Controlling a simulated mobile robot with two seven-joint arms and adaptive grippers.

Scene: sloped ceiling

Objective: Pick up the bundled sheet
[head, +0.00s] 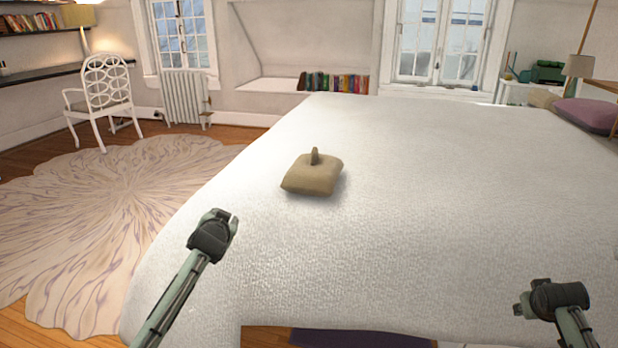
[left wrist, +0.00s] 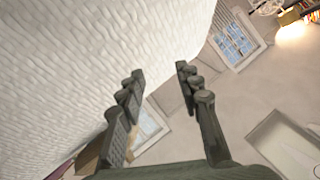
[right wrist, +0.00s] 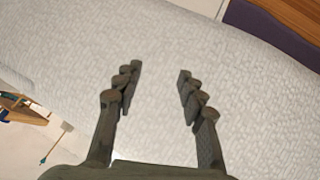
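The bundled sheet (head: 312,175) is a tan, pillow-shaped bundle with a small upright knob on top. It rests on the white bed (head: 440,200), left of the bed's middle in the head view. My left gripper (head: 228,222) is in front and to the left of the bundle, apart from it. In the left wrist view this gripper (left wrist: 160,85) has its fingers spread with nothing between them. My right gripper (head: 524,300) is at the lower right, far from the bundle. In the right wrist view this gripper (right wrist: 158,75) is open and empty above the white cover.
A patterned rug (head: 120,200) lies on the wooden floor left of the bed, with a white chair (head: 105,90) behind it. A row of books (head: 335,83) stands beyond the bed. A purple pillow (head: 585,115) lies at the far right. The cover around the bundle is clear.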

